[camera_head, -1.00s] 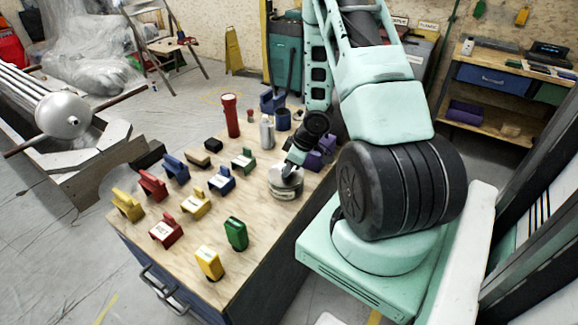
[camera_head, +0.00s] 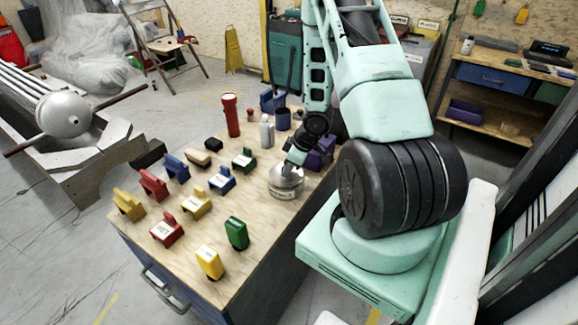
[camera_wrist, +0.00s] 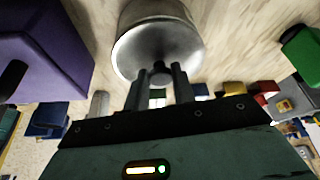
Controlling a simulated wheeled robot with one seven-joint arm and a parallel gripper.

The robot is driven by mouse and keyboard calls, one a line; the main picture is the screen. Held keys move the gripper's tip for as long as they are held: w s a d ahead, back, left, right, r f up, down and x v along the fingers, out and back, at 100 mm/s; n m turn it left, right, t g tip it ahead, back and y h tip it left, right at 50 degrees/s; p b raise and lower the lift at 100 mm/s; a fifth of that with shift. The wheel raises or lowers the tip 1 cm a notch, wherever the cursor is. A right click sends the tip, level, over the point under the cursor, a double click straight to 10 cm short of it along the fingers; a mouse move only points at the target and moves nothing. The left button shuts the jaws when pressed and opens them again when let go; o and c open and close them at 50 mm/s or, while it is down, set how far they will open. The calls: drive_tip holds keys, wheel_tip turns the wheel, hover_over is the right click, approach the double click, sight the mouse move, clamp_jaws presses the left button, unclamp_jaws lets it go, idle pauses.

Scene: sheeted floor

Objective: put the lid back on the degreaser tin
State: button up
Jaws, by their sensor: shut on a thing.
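The degreaser tin (camera_head: 285,191) is a short, wide grey metal tin with a pale label, near the right edge of the workbench. Its round metal lid (camera_wrist: 135,55) is at the tin's top, with a small dark knob (camera_wrist: 160,74) at its middle. My gripper (camera_wrist: 158,82) is shut on this knob, one finger on each side. In the head view my gripper (camera_head: 289,168) points down at the tin from above. The lid looks about level and in line with the tin. Whether it is fully seated I cannot tell.
The bench (camera_head: 262,238) holds several coloured blocks left of the tin, a green one (camera_head: 236,233) being near. A red torch (camera_head: 231,115), a grey bottle (camera_head: 266,132) and a purple bin (camera_head: 320,158) stand behind. Bare wood lies in front of the tin.

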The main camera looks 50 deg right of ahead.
drive_tip(key=o, duration=1.5)
drive_tip(key=shift+r, duration=0.1)
drive_tip(key=shift+r+p, duration=3.45)
drive_tip(key=shift+p, duration=0.35)
clamp_jaws()
drive_tip(key=shift+f, duration=0.2)
